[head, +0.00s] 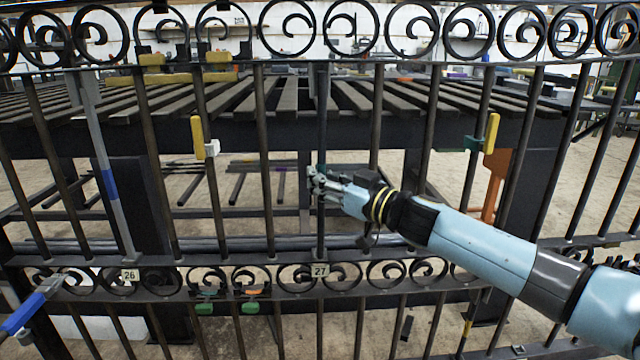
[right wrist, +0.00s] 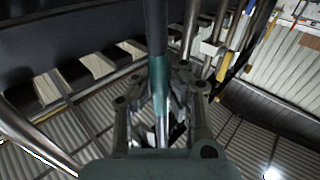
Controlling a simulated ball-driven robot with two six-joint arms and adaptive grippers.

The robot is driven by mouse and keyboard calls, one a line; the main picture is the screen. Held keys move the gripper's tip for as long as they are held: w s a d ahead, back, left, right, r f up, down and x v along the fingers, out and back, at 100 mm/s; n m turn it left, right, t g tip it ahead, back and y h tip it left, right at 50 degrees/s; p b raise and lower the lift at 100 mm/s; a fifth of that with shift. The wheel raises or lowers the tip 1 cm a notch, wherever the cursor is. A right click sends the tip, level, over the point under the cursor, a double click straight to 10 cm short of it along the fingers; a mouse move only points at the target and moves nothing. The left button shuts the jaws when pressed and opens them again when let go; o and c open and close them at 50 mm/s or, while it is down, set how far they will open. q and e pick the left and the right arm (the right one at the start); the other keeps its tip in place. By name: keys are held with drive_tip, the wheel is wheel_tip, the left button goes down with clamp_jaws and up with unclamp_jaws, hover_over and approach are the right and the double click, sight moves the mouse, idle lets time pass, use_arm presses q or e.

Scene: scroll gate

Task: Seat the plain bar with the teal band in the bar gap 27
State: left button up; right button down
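The plain dark bar with the teal band stands upright in the gate above the number 27 plate (head: 320,271). In the head view its upper length (head: 321,115) reaches up to the top rail, and its lower end meets the scroll rail at the plate. My right gripper (head: 319,184) is at the bar's mid height, with its fingers around it. In the right wrist view the teal band (right wrist: 159,75) runs between the fingers (right wrist: 163,100), which look closed on the bar. Whether the lower end is fully seated cannot be told. My left gripper is not in view.
A grey bar with a blue band (head: 109,185) stands above the number 26 plate (head: 130,275). Dark fixed bars flank the bar on both sides. Yellow clamps (head: 198,137) sit on the gate. A slatted table (head: 400,100) stands behind it.

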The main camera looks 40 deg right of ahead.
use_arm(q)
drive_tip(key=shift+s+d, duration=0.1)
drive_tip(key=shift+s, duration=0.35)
use_arm(e)
drive_tip(key=w, duration=0.1)
drive_tip(key=w+d, duration=0.1)
drive_tip(key=shift+w+d, duration=0.25)
drive_tip(key=shift+w, duration=0.05)
use_arm(q)
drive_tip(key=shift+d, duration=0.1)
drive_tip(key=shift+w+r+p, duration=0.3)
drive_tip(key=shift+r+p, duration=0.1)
drive_tip(key=shift+p, duration=0.05)
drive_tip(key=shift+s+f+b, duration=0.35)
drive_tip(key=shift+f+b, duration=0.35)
use_arm(e)
drive_tip(key=shift+s+f, duration=0.1)
drive_tip(key=shift+f, duration=0.9)
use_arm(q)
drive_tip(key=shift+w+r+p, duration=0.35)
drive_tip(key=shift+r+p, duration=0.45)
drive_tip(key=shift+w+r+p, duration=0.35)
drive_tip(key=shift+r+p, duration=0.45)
use_arm(e)
drive_tip(key=shift+w+d+f+m+g, duration=0.15)
drive_tip(key=shift+w+d, duration=0.15)
drive_tip(key=shift+w, duration=0.15)
drive_tip(key=shift+w+d+r+m+g, duration=0.15)
drive_tip(key=shift+w+d, duration=0.1)
drive_tip(key=shift+w, duration=0.15)
